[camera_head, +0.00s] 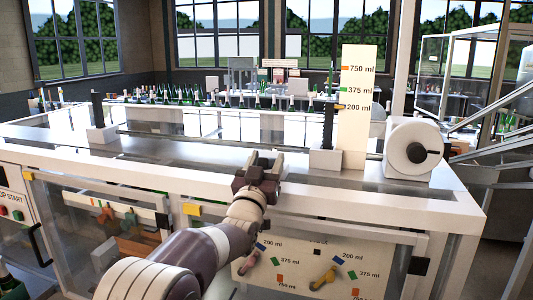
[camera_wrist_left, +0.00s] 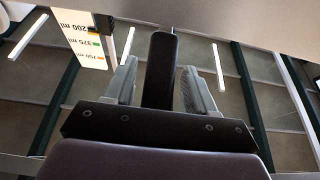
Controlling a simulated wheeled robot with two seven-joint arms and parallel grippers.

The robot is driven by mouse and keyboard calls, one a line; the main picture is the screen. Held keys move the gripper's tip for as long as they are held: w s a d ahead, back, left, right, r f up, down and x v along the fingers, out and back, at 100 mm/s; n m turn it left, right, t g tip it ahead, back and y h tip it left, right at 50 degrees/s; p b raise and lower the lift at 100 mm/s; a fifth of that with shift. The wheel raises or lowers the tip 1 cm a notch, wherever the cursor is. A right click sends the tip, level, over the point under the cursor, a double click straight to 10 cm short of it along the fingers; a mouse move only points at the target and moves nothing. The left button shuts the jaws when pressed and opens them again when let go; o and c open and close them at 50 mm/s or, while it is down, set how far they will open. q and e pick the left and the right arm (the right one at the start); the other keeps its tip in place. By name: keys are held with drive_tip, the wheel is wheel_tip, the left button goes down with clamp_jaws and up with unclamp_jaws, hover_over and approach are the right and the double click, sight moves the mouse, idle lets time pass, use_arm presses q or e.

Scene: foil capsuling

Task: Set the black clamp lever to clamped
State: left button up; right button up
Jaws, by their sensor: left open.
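My left gripper (camera_head: 265,158) is over the front part of the white machine top, its fingers pointing away from me. In the left wrist view, its two grey fingers are apart, and a black rounded bar (camera_wrist_left: 161,70), which looks like the clamp lever, stands between them. Gaps show on both sides of the bar, so the fingers do not appear to press on it. In the head view the bar cannot be told apart from the dark gripper. Whether the lever is at clamped or unclamped cannot be told. My right gripper is not in view.
A cream height board (camera_head: 357,105) marked 750, 375 and 200 ml stands right of my gripper. A black toothed post (camera_head: 328,125) stands nearby. Bottles (camera_head: 190,97) line the back.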

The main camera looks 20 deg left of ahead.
use_arm(q)
drive_tip(key=shift+d, duration=0.15)
clamp_jaws()
drive_tip(key=shift+r, duration=0.1)
